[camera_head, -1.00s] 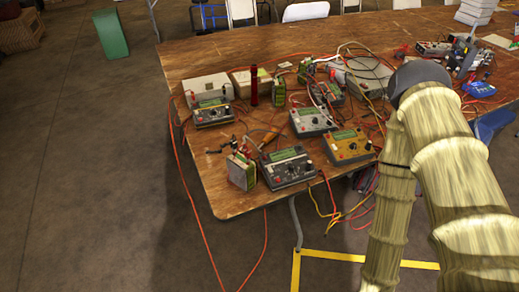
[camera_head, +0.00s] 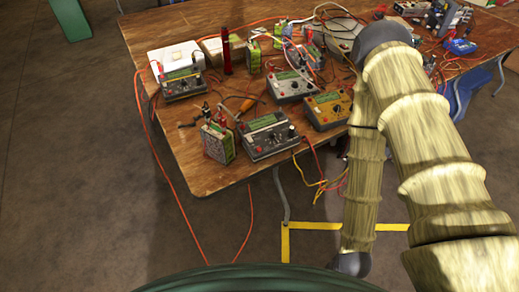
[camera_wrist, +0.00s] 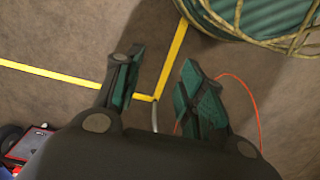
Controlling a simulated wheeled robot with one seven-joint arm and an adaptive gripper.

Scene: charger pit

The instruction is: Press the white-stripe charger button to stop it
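A grey charger (camera_head: 268,137) with a pale, white-looking stripe across its top stands near the front edge of the table in the head view. It has a green display, knobs and red leads. A grey charger with a yellow stripe (camera_head: 183,86), another grey charger (camera_head: 291,87) and a yellow-faced charger (camera_head: 327,110) stand around it. The buttons are too small to make out. My gripper (camera_wrist: 158,75) is open and empty in the wrist view, over the floor. It cannot be made out in the head view, where my arm hangs right of the chargers.
A green-and-white battery pack (camera_head: 217,143) stands left of the front charger. A red cylinder (camera_head: 227,55) stands behind it. Loose cables cross the wooden table (camera_head: 200,174) and hang over its edge. Yellow tape (camera_head: 310,226) marks the floor. Open floor lies left.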

